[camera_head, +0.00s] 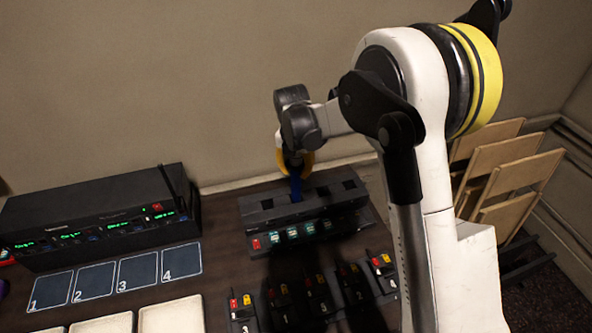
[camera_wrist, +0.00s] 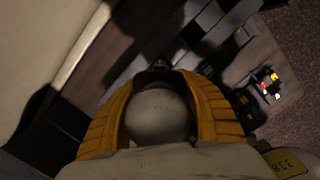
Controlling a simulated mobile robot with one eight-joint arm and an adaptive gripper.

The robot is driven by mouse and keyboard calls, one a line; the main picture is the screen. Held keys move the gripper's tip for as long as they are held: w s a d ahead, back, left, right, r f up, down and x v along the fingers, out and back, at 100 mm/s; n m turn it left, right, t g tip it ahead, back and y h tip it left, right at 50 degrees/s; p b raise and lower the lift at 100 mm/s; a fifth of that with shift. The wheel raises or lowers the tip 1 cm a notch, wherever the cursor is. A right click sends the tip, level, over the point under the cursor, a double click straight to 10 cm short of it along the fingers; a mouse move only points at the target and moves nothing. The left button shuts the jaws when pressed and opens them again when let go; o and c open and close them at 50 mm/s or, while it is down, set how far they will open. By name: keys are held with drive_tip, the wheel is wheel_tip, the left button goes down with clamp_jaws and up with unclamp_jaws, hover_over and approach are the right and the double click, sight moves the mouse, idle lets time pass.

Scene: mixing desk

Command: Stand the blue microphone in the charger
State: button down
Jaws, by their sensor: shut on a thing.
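The blue microphone (camera_head: 296,187) is upright, or nearly so, at the charger, its blue body showing below my gripper (camera_head: 294,162). My gripper is shut on it near its top. In the wrist view, the yellow fingers of my gripper (camera_wrist: 155,105) close around the microphone's round grey head (camera_wrist: 157,112). The charger (camera_head: 262,216) is a dark block with square slots on top and lit panels in front. The microphone's lower end meets the charger's top around the middle slots. I cannot tell whether it is inside a slot or how deep.
A black receiver rack (camera_head: 95,215) with green displays and an antenna stands at left. Numbered dark cards (camera_head: 95,280) and pale trays (camera_head: 170,315) lie before it. Several bodypacks (camera_head: 315,295) stand in front of the charger. Folded wooden chairs (camera_head: 515,190) lean at right.

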sight(296, 180)
drive_tip(key=shift+f+b, duration=1.45)
drive_tip(key=shift+f, duration=0.5)
drive_tip(key=shift+c, duration=1.9)
unclamp_jaws()
drive_tip(key=shift+s+a+r, duration=0.2)
drive_tip(key=shift+s+a, duration=0.2)
drive_tip(key=shift+s, duration=0.35)
drive_tip(key=shift+s+a+r, duration=0.15)
drive_tip(key=shift+s+a, duration=0.3)
drive_tip(key=shift+s, duration=0.3)
drive_tip(key=shift+s+a+r, duration=0.2)
drive_tip(key=shift+s+a, duration=0.2)
drive_tip(key=shift+s, duration=0.35)
